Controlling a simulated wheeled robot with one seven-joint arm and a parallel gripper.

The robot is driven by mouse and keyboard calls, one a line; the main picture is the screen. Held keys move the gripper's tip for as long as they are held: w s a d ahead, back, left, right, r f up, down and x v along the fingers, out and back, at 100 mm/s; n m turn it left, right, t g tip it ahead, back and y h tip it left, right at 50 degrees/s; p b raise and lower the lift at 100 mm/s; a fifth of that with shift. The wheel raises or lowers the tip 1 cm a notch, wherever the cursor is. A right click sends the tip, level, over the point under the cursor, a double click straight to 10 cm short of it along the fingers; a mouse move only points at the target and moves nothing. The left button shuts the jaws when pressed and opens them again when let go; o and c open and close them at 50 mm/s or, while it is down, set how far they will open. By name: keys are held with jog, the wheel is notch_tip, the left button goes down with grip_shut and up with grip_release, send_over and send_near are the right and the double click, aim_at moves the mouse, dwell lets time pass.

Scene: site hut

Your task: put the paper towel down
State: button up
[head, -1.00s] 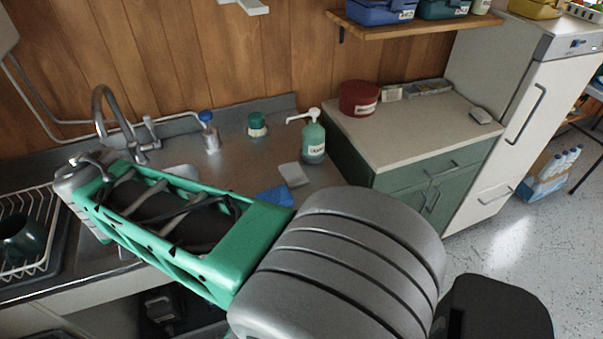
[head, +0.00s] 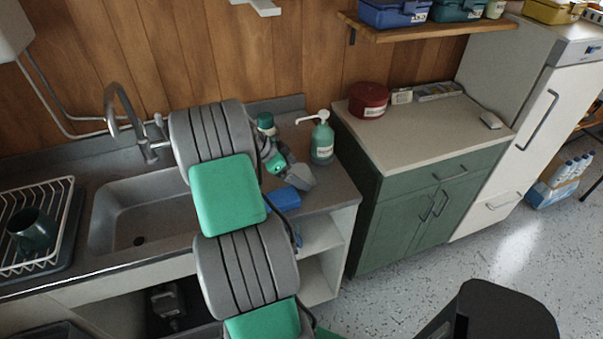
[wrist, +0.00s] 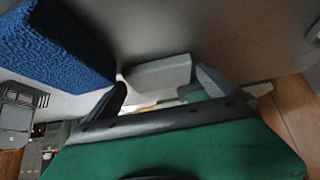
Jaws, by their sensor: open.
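My gripper (head: 299,178) is low over the counter right of the sink, partly hidden by my own arm in the head view. In the wrist view, my gripper (wrist: 160,90) has its two dark fingers apart with a gap between them. A pale flat block-like piece (wrist: 158,72) lies just beyond the fingertips, around the gap; I cannot tell whether it is the paper towel or whether the fingers touch it. In the head view my gripper covers that spot. No other paper towel is recognisable.
A blue sponge (head: 285,198) lies beside my gripper; it also shows in the wrist view (wrist: 55,48). A green soap pump bottle (head: 322,143) and a green-capped jar (head: 266,124) stand behind. The sink (head: 120,205) and dish rack (head: 62,225) are left.

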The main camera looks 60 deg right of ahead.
jog(key=shift+f, duration=0.15)
jog(key=shift+c, duration=0.2)
jog(key=c, duration=1.2)
jog(key=shift+c, duration=0.2)
jog(key=shift+r, duration=0.2)
